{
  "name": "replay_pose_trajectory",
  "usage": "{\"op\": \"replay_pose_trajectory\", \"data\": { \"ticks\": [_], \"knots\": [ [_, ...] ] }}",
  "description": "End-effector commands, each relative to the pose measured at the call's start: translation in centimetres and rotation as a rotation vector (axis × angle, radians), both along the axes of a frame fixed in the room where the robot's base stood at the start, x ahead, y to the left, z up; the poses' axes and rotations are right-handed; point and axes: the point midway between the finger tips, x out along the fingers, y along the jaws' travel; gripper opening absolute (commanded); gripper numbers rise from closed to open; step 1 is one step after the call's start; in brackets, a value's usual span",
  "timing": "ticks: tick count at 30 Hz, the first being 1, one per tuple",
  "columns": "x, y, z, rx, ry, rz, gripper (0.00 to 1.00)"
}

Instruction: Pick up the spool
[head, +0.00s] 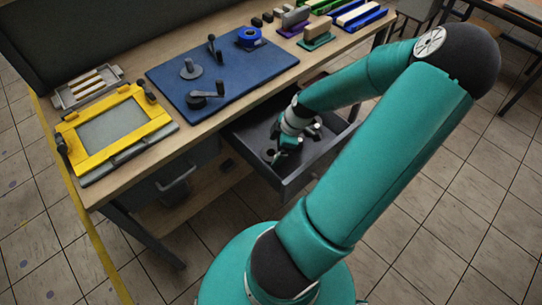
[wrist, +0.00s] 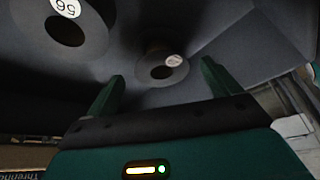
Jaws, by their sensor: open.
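In the wrist view, a dark grey spool (wrist: 180,75) with a round hole and a small white label stands in the drawer, ahead of and between the two green fingers of my gripper (wrist: 162,70). The fingers are open and apart, with nothing held. A second, larger-looking dark spool (wrist: 95,35), labelled with what reads as 56 upside down, is at the upper left. In the head view my gripper (head: 282,155) points down inside the open drawer (head: 300,178). The spools are small and partly hidden by my gripper there.
The drawer walls surround my gripper closely. Colourful squeegees (head: 350,15) lie at the back right.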

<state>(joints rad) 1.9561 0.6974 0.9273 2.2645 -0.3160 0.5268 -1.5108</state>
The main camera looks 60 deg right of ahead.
Motion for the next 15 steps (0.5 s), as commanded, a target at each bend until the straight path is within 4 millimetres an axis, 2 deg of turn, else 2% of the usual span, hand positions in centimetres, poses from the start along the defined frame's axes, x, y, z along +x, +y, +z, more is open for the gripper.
{"op": "replay_pose_trajectory", "data": {
  "ticks": [3, 7, 15],
  "knots": [
    [0.6, 0.7, -1.9, 0.004, 0.001, 0.004, 0.89],
    [1.1, 1.0, -3.4, 0.003, 0.001, 0.002, 0.89],
    [1.2, 1.0, -3.8, 0.001, 0.001, -0.001, 0.89]
  ]
}}
